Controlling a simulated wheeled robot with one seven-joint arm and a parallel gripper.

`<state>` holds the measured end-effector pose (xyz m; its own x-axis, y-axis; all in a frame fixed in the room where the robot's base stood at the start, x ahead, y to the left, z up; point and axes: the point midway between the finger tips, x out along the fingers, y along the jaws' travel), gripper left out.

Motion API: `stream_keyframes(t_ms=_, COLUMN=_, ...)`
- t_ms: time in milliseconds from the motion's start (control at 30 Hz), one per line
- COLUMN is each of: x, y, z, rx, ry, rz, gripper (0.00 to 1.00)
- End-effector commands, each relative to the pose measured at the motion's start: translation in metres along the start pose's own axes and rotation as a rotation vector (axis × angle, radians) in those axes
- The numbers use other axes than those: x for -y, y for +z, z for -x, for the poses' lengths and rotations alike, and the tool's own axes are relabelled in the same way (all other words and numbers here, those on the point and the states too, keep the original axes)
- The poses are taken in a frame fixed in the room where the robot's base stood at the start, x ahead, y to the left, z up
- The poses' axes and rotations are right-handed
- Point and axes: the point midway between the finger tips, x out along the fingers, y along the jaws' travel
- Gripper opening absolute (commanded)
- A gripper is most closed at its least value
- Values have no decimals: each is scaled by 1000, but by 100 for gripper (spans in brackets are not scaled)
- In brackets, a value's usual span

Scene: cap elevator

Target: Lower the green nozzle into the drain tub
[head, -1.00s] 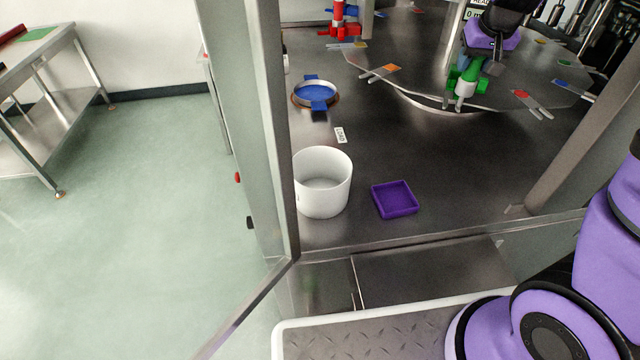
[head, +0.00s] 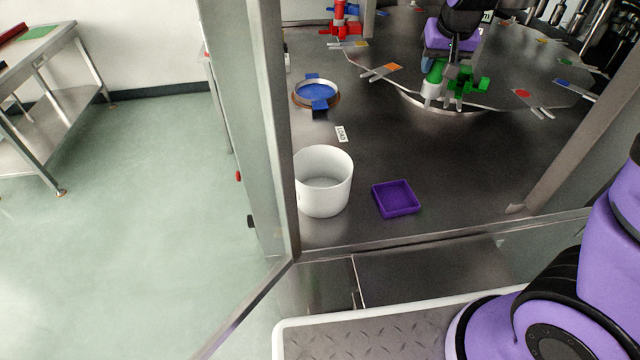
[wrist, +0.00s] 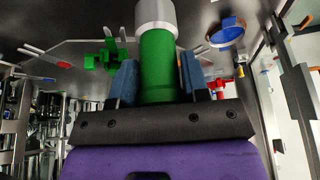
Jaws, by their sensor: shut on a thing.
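My gripper (wrist: 157,80) is shut on the green nozzle (wrist: 158,60), with one blue-grey finger on each side of it. The nozzle has a green body and a pale grey end. In the head view the nozzle (head: 435,76) hangs nearly upright, pale end down, beside and left of a green bracket (head: 466,85). My gripper (head: 440,66) is partly hidden there by the nozzle and my wrist. The white round tub (head: 323,190), likely the drain tub, stands open and looks empty at the front left of the steel deck, well away from the nozzle.
A purple square tray (head: 397,199) lies right of the tub. A blue disc in a ring (head: 317,95) lies behind the tub. A red fixture (head: 343,22) stands at the back. A metal post (head: 265,130) rises left of the tub. The deck's middle is clear.

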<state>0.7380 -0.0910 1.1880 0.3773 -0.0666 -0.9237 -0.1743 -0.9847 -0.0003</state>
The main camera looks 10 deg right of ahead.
Motion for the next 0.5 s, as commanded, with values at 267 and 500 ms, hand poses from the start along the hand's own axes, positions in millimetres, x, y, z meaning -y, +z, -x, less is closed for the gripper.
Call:
stream_keyframes(t_ms=267, x=48, y=12, z=-6, rx=2, ry=0, rz=5, gripper=10)
stream_keyframes(t_ms=500, x=86, y=23, z=-15, rx=1, ry=0, rz=5, gripper=10)
